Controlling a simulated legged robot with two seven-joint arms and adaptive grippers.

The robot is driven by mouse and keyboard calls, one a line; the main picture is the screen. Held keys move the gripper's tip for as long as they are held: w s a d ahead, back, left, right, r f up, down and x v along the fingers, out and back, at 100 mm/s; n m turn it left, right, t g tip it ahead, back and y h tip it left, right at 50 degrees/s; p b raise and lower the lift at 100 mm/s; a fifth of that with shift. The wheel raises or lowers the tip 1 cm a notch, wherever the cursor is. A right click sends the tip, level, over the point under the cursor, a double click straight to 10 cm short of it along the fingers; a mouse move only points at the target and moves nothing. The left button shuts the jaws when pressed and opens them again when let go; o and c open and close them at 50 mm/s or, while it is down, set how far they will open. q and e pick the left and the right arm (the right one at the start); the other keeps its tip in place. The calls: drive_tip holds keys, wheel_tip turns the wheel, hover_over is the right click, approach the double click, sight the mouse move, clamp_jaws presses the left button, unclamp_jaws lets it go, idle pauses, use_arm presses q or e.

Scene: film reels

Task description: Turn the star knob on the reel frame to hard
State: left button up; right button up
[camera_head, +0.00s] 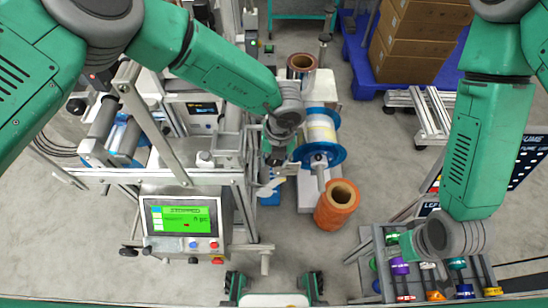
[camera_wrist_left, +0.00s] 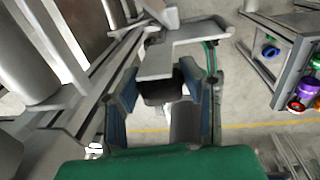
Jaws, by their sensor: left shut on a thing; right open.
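My left gripper (camera_head: 274,152) reaches down beside the reel frame (camera_head: 190,178), close to the blue-flanged reel (camera_head: 322,135). In the left wrist view its blue-padded fingers (camera_wrist_left: 163,103) stand on either side of a dark block-like part (camera_wrist_left: 160,90) under a grey bracket. This dark part appears to be the star knob, but its star shape and any hard marking cannot be made out. The knob is hidden by the arm and gripper in the head view. My right gripper (camera_head: 436,266) is open above the rack at the lower right, partly hidden by its wrist.
A screen panel (camera_head: 181,217) with a green display sits on the frame's front. An orange-brown roll (camera_head: 337,205) stands right of the left gripper. The rack (camera_head: 374,262) holds several coloured spools. Cardboard boxes (camera_head: 418,40) stand on a blue pallet at the back right.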

use_arm(q)
drive_tip(key=shift+s+d+y+b, duration=0.15)
drive_tip(key=shift+y+b, duration=0.45)
drive_tip(key=shift+y, duration=0.6)
idle(2.0)
drive_tip(key=o, duration=1.2)
drive_tip(key=shift+d+r, duration=0.1)
drive_tip(key=v, duration=1.2)
